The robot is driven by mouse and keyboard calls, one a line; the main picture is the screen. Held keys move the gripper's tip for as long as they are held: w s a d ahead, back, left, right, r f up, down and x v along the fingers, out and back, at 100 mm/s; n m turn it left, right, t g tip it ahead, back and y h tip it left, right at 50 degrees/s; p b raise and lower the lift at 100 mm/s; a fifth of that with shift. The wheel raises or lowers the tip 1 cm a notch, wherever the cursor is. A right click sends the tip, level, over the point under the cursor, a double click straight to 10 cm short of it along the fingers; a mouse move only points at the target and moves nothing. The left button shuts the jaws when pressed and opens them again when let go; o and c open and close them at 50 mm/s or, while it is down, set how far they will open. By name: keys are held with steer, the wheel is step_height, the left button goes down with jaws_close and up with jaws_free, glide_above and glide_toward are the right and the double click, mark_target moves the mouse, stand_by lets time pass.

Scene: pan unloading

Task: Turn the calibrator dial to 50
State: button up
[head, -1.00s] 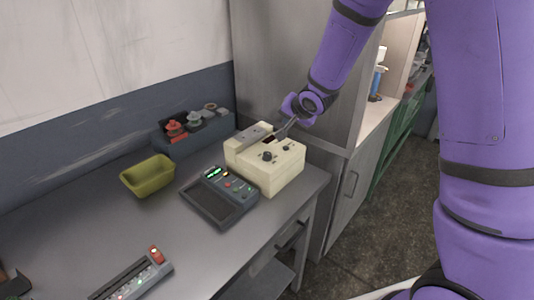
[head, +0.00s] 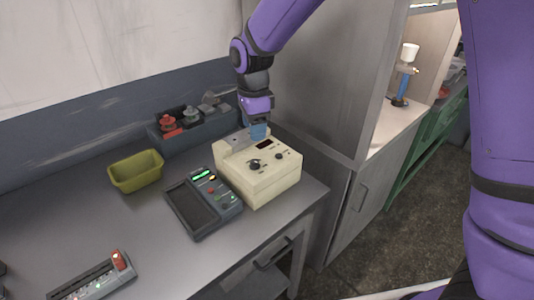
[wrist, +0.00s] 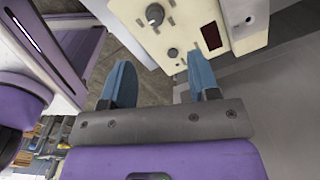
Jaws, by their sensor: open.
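The cream calibrator box (head: 262,188) stands on the grey bench, with a large dark dial (head: 254,165), a smaller knob (head: 278,156) and a dark red display (head: 264,145) on top. The wrist view shows its cream top (wrist: 185,12), two round knobs and the display (wrist: 211,36). Any scale or reading is too small to make out. My gripper (head: 257,133) points down over the back of the box, behind the dial. In the wrist view its blue fingers (wrist: 160,80) are apart with nothing between them; the knobs lie beyond the fingertips.
A dark meter (head: 203,203) with a green display sits left of the box. An olive bin (head: 136,173) and a blue-grey rack (head: 190,130) with red and grey parts are further left and back. A grey cabinet (head: 315,70) rises close behind the box.

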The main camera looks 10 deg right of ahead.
mark_target(254, 161)
steer(key=f, duration=1)
steer(key=shift+s+a+f, duration=0.1)
steer(key=shift+s+f, duration=0.1)
steer(key=shift+f, duration=0.1)
steer(key=shift+c, duration=0.4)
steer(key=c, duration=0.8)
